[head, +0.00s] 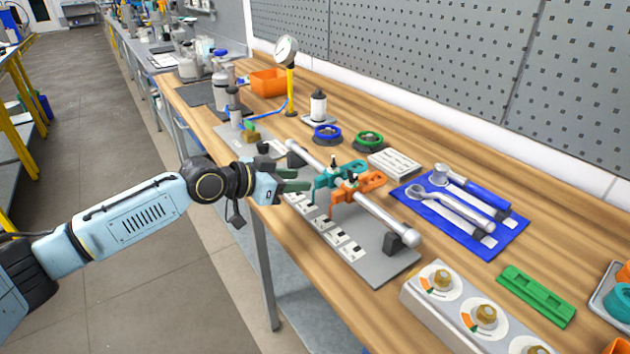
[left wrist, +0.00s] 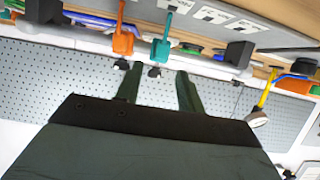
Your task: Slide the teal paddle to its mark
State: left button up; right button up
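The teal paddle (head: 328,180) hangs on a metal rod (head: 376,212) beside an orange paddle (head: 356,188). In the left wrist view the teal paddle (left wrist: 161,50) lies just beyond the fingertips, in line with the gap, with the orange paddle (left wrist: 123,42) to its left. My left gripper (head: 296,180) is open and empty, left of the teal paddle and apart from it; its fingers (left wrist: 158,72) are spread. White marked plates (head: 351,251) line the grey base (head: 372,262) under the rod; which one is the teal mark cannot be told. My right gripper is out of view.
Dark blocks (head: 401,238) support the rod. A blue mat with tools (head: 470,240) and a white knob panel (head: 415,305) lie to the right. Blue and green rings (head: 369,139) and a dial gauge (head: 285,50) stand behind. Left of the bench is open floor.

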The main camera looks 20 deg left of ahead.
aim_at(315, 180)
pick_arm(q)
jog(key=x, duration=0.5)
jog(key=shift+w+d+f+b, duration=0.2)
jog(key=shift+w+d+b, duration=0.15)
jog(key=shift+w, duration=0.2)
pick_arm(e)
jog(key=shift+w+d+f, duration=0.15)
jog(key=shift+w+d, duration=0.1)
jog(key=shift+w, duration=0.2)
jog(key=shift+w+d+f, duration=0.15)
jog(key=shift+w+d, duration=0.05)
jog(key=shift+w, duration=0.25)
